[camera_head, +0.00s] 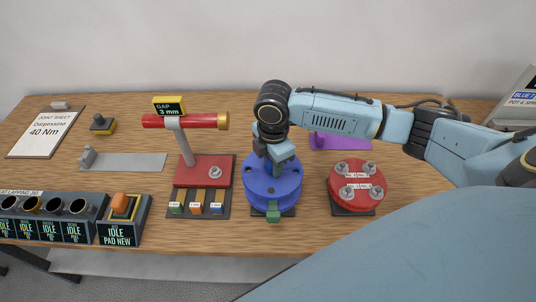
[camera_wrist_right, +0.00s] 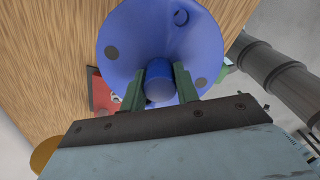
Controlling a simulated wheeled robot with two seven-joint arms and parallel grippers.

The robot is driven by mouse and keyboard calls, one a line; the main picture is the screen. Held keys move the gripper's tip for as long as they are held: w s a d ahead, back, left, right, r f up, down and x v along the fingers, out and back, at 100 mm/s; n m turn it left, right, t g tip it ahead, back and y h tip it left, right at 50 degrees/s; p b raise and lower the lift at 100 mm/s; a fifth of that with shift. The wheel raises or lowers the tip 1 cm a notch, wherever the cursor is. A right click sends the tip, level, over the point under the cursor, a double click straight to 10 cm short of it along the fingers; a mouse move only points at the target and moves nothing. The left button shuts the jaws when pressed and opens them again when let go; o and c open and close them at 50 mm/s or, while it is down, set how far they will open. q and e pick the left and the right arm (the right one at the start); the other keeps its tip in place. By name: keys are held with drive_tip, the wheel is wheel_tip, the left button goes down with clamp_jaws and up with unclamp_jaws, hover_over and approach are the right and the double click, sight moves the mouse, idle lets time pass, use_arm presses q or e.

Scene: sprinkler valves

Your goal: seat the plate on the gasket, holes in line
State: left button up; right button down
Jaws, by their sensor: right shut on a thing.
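My right gripper (camera_head: 275,160) points down and is shut on the central knob (camera_wrist_right: 158,84) of a blue round plate (camera_head: 289,178). In the right wrist view the plate (camera_wrist_right: 135,35) is a broad blue disc with dark holes near its rim, and green fingers sit on both sides of the knob. The plate is above a blue round body (camera_head: 262,205) on a dark base. I cannot tell whether plate and body touch. The gasket cannot be made out, so the hole alignment is hidden. My left gripper is not in view.
A green block (camera_head: 273,212) is at the body's front. A red flange with bolts (camera_head: 356,182) stands to the right, and a red stand with a torque bar (camera_head: 186,122) to the left. A purple item (camera_head: 325,141) lies behind. A row of dark cups (camera_head: 50,215) is front left.

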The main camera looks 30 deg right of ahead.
drive_tip(key=shift+d+r, duration=0.1)
idle(0.6)
drive_tip(key=shift+r+p, duration=0.1)
drive_tip(key=shift+p, duration=0.6)
drive_tip(key=shift+f+b, duration=0.7)
drive_tip(key=shift+f, duration=0.8)
drive_tip(key=shift+p, duration=0.55)
drive_tip(key=shift+f+b, duration=0.5)
drive_tip(key=shift+f, duration=0.6)
